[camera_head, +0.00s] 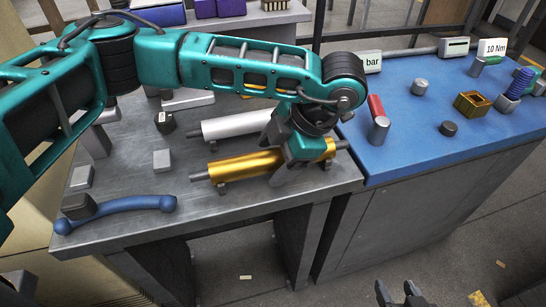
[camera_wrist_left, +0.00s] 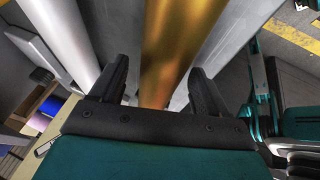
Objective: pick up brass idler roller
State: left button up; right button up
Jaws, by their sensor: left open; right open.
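The brass idler roller (camera_head: 240,168) is a shiny gold cylinder with grey shaft ends, lying on supports on the grey table. My left gripper (camera_head: 290,172) is over its right part, hiding some of it. In the left wrist view the roller (camera_wrist_left: 178,45) passes between the two spread fingers of the left gripper (camera_wrist_left: 158,85); that gripper is open, and I cannot tell whether a finger touches the roller. My right gripper (camera_head: 400,292) is open and empty at the bottom of the head view, away from the table.
A silver roller (camera_head: 232,125) lies parallel behind the brass one; it also shows in the left wrist view (camera_wrist_left: 65,40). A blue wrench-like bar (camera_head: 120,206) and small blocks lie to the left. A blue-topped bench (camera_head: 420,125) with several parts adjoins on the right.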

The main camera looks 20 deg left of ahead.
pick_arm(q)
jog(key=shift+r, duration=0.2)
grip_shut()
dwell(0.5)
